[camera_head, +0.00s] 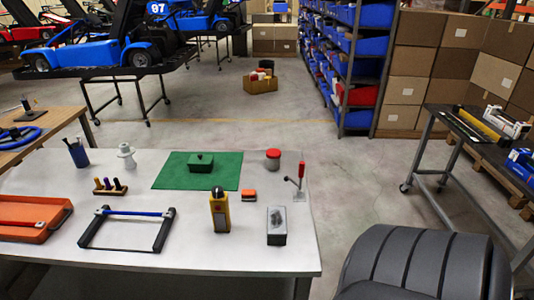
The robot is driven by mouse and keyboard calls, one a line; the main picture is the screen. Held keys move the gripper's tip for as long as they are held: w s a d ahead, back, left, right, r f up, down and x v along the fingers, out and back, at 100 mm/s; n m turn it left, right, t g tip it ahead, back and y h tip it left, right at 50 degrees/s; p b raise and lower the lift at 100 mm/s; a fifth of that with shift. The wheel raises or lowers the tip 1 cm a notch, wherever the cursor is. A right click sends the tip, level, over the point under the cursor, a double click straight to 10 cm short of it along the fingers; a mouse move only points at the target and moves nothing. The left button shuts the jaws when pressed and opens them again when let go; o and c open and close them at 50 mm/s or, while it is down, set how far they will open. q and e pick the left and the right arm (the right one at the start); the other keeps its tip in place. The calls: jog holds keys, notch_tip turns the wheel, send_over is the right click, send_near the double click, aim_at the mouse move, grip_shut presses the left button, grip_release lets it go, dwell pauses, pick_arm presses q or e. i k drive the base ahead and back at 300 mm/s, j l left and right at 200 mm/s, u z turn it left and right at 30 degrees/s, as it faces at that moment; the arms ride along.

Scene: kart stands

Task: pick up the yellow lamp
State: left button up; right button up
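A yellow lamp (220,214) with a dark top stands upright on the white table (150,262), near the middle of its front half. A small orange and dark block (249,195) lies just to its right and a little behind it. A grey box (277,228) stands further right, with a gap between. The blue-handled black frame (128,242) lies to the lamp's left. Nothing covers the lamp. Neither of my grippers shows in the head view.
Behind the lamp are a green mat (168,180) with a green box (200,162), and a red-lidded jar (273,159). A red-handled clamp (300,185) stands at the right edge. An orange tray (32,222) lies left. A black seat (405,262) fills the lower right.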

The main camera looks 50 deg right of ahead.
aim_at(222, 224)
jog(key=z, duration=1.65)
